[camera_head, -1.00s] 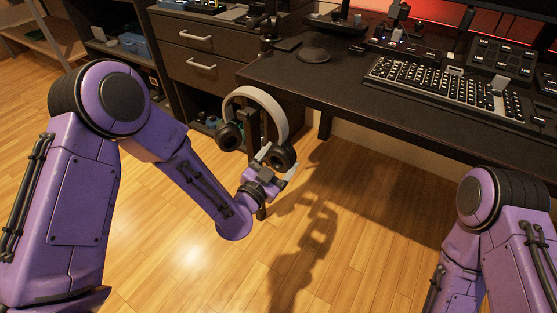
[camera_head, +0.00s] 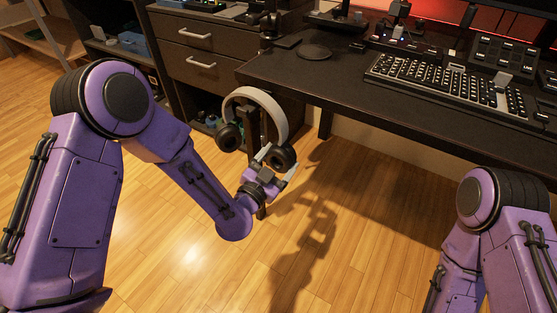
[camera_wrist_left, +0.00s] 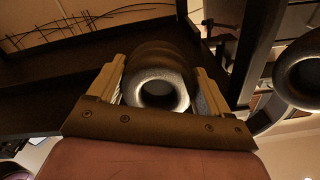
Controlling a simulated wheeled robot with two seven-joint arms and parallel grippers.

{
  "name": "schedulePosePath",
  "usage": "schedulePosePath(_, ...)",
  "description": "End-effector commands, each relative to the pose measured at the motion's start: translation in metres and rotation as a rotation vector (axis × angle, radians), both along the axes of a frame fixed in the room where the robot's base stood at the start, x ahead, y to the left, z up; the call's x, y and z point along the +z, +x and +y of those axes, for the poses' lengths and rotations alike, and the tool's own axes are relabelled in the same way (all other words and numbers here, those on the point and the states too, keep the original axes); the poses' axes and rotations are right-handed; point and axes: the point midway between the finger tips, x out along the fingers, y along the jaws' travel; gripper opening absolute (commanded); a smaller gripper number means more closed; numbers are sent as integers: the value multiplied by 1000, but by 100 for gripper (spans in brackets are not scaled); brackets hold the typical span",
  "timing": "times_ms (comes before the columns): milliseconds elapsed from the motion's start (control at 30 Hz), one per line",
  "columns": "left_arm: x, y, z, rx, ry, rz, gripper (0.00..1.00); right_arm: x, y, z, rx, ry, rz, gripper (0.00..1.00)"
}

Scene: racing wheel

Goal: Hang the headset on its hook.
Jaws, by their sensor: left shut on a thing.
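The headset (camera_head: 258,95) has a light grey headband and two dark ear cups. It is upright in the head view, with the band on top, beside the desk's left front corner. My left gripper (camera_head: 269,165) is shut on the headset by its right ear cup. In the left wrist view this ear cup (camera_wrist_left: 160,88) sits between the two fingers, and the other ear cup (camera_wrist_left: 302,72) shows at the right edge. The hook cannot be made out clearly; the band overlaps the desk corner in the picture. My right gripper is out of view.
The dark desk (camera_head: 340,100) holds a keyboard (camera_head: 445,85), a round dark pad (camera_head: 314,51) and control boxes. A drawer cabinet (camera_head: 200,45) stands at the left behind the headset. The wooden floor in front is clear.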

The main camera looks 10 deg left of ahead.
Motion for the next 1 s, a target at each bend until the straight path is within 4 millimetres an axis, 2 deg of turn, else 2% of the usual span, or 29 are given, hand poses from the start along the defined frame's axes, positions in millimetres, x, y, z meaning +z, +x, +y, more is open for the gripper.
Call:
schedulePosePath(667,-18,0,0,1,0,-2,35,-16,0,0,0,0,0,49)
schedulePosePath(700,-17,0,0,1,0,-2,85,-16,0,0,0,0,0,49)
schedulePosePath(733,-16,0,0,1,0,-2,95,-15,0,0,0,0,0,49)
schedulePosePath(767,-16,0,0,1,0,-2,100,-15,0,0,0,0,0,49)
schedulePosePath(1000,-17,-1,0,0,0,1,100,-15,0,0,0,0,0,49)
